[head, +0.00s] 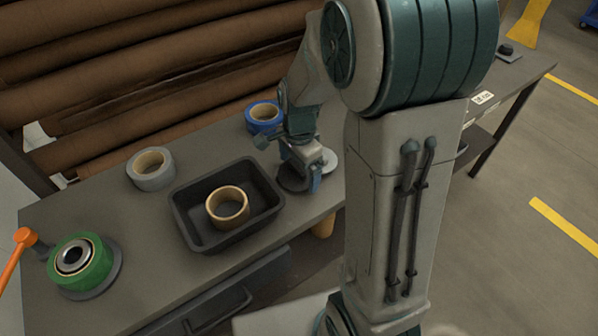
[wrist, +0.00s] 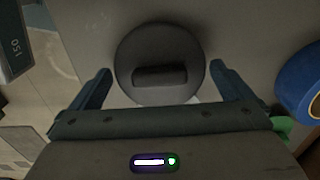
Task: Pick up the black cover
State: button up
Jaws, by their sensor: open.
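The black cover (wrist: 160,50) is a round dark disc with a raised bar handle across its middle. In the wrist view it lies on the grey table, just ahead of my gripper (wrist: 160,90). My gripper is open, with one blue finger near each side of the cover's lower edge. I cannot tell whether the fingers touch the cover.
A black tray (head: 188,215) holding a tan tape roll (head: 228,206) stands left of the cover. A blue tape roll (head: 264,117) is behind, and a grey roll (head: 151,168) is further left. A green roll (head: 81,262) sits at the table's left end. Brown film rolls (head: 130,60) line the back.

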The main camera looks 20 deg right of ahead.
jog(key=c, duration=0.7)
jog(key=shift+r, duration=0.15)
